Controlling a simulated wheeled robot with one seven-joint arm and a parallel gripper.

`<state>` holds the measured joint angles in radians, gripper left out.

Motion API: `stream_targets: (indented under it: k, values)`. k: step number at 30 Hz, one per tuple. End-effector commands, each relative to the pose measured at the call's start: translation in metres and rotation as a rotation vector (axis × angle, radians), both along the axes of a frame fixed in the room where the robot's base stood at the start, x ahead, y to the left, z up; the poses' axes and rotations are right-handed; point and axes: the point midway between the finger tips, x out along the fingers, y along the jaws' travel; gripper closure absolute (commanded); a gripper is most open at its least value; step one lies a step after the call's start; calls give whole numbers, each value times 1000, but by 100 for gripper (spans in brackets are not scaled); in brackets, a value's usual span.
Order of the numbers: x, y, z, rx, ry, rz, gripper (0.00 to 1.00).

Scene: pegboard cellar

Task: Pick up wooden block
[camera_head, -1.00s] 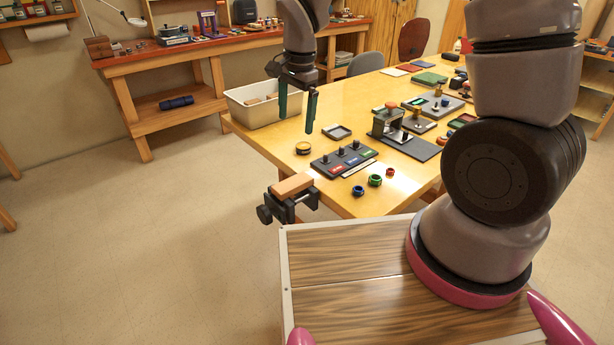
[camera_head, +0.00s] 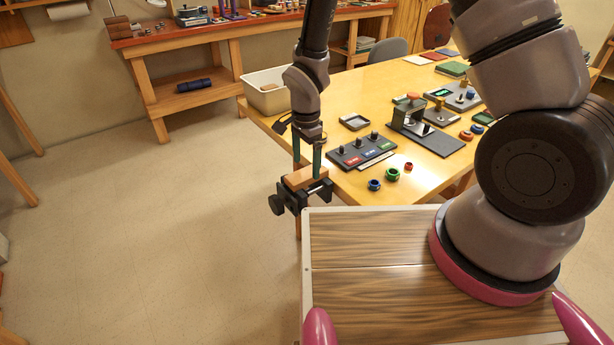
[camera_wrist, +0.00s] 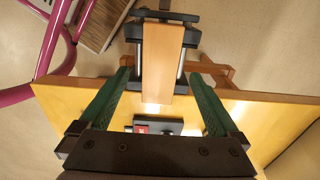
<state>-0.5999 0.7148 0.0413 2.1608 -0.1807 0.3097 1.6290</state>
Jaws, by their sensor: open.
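The wooden block (camera_head: 299,180) is light brown and lies on top of a black clamp (camera_head: 290,198) at the near left corner of the yellow table. In the wrist view the block (camera_wrist: 162,58) runs up and down the picture between the clamp's jaws. My gripper (camera_head: 306,168) is right above the block, pointing down. It is open and empty. In the wrist view its two green fingers (camera_wrist: 161,76) stand apart on either side of the block, with a gap on each side. I cannot tell whether the fingertips reach down to the block's height.
On the yellow table (camera_head: 331,103), a dark panel with knobs (camera_head: 354,151) stands close to the right of my gripper. Small coloured rings (camera_head: 392,174) lie in front of it. A white bin (camera_head: 266,92) is at the table's far left. The floor to the left is clear.

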Motion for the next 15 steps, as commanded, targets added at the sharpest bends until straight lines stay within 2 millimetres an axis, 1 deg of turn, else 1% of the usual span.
stream_targets:
  k: [1,3,6,9,14,15]
  values:
    - [1,-3,-10,-2,3,-1,3]
    - [1,-2,-20,-2,2,0,3]
    - [1,-2,-29,-1,1,1,3]
    - [2,-2,-32,0,0,1,3]
    - [2,-2,-32,1,-1,0,3]
    - [2,-2,-32,1,-1,0,10]
